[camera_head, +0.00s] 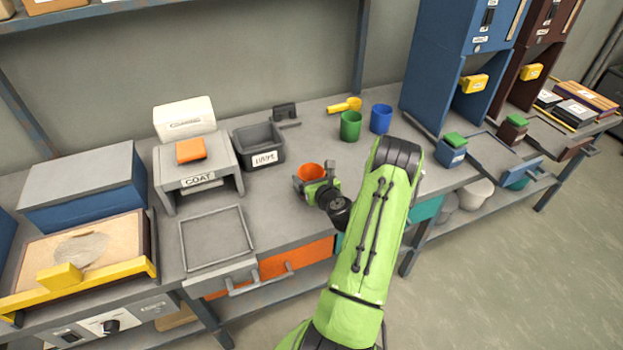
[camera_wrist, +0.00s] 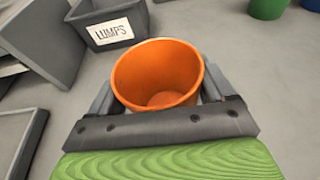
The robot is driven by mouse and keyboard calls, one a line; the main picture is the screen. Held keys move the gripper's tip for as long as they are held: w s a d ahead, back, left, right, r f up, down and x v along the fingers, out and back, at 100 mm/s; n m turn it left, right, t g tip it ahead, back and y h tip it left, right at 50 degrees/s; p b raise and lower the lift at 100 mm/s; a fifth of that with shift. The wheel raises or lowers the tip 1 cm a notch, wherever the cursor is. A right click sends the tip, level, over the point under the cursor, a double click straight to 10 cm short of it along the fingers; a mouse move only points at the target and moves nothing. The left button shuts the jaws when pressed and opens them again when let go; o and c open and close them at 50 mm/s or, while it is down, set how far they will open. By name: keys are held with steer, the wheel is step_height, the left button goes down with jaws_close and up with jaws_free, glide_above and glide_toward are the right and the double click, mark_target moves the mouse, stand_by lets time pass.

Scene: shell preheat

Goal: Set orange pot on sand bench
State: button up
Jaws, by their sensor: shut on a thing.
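The orange pot (camera_head: 311,171) is an open cup at the middle of the grey bench in the head view. My gripper (camera_head: 312,185) is shut on it from the near side. In the wrist view the pot (camera_wrist: 158,76) is upright or nearly so, empty inside, between the two fingers of my gripper (camera_wrist: 157,98). I cannot tell whether its base touches the bench. The sand bench seems to be the unit at the lower left with a sandy tray (camera_head: 85,252) and a yellow bar along its front; no label on it is readable.
A grey LUMPS bin (camera_head: 258,146) stands behind the pot, with the COAT stand (camera_head: 198,170) and an empty grey tray (camera_head: 216,238) to the left. Green (camera_head: 350,126) and blue (camera_head: 381,118) pots stand behind to the right. A blue box (camera_head: 85,186) sits behind the sandy tray.

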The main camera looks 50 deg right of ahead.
steer(key=o, duration=1.1)
steer(key=shift+f, duration=0.15)
steer(key=shift+c, duration=0.2)
